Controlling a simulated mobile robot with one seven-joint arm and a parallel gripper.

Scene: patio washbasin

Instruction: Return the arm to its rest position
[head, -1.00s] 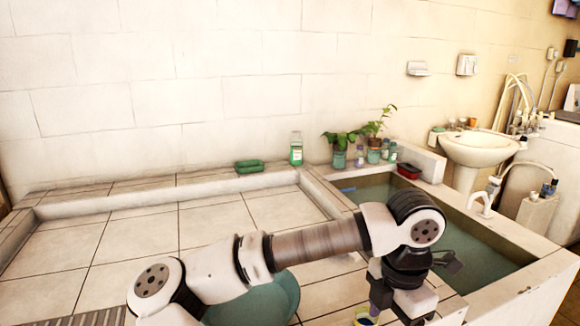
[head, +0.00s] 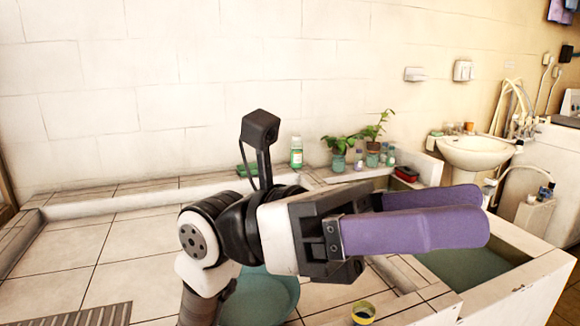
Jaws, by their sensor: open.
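My gripper (head: 485,218) is in the head view, raised in front of the water basin and pointing right. Its two long purple fingers stand apart with nothing seen between them. My arm is folded up below and behind it, at the middle of the picture. The gripper hides part of the basin and its near wall.
A teal bowl (head: 262,298) sits on the tiles, partly behind my arm. A small yellow-rimmed cup (head: 363,312) stands at the front. A green bottle (head: 296,152), potted plants (head: 340,150) and a red box (head: 406,174) line the back ledge.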

